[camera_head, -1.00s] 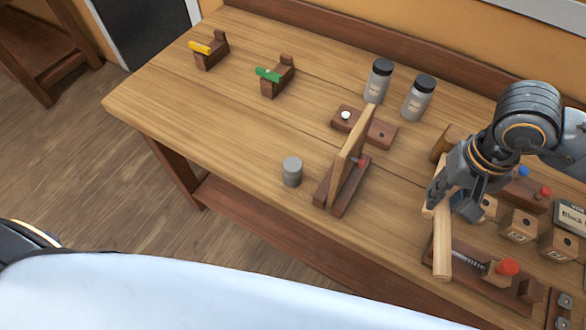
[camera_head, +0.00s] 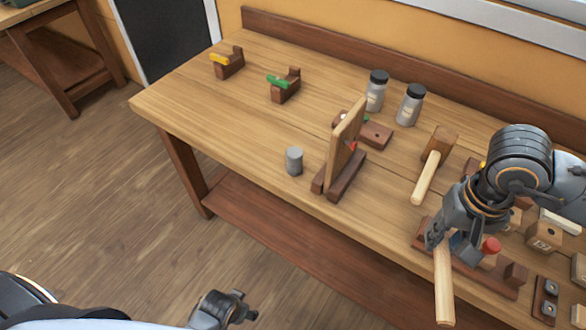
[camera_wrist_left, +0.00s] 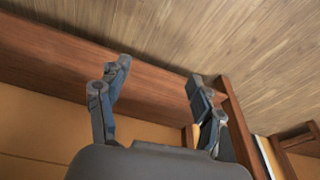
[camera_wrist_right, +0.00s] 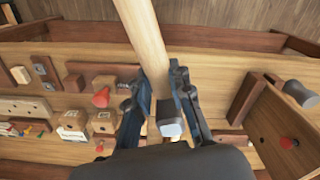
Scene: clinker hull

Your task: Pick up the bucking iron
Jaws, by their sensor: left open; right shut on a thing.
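A plain grey cylinder, which looks like the bucking iron (camera_head: 294,161), stands upright on the bench near its front edge. It also shows at the right of the right wrist view (camera_wrist_right: 299,93). Neither gripper touches it. My right gripper (camera_head: 441,238) is well to its right, shut on a hammer with a pale wooden handle (camera_head: 444,285). The handle points toward the front edge, and its small grey metal head (camera_wrist_right: 169,125) shows between the fingers in the right wrist view. My left gripper (camera_head: 226,309) is open and empty, low in front of the bench; its spread fingers show in the left wrist view (camera_wrist_left: 160,78).
An upright board (camera_head: 346,145) in a dark wooden stand is just right of the cylinder. A mallet (camera_head: 433,165) and two black-capped jars (camera_head: 376,92) (camera_head: 411,106) are farther back. Small blocks with yellow (camera_head: 228,64) and green (camera_head: 285,85) tops stand left. The bench left of the cylinder is clear.

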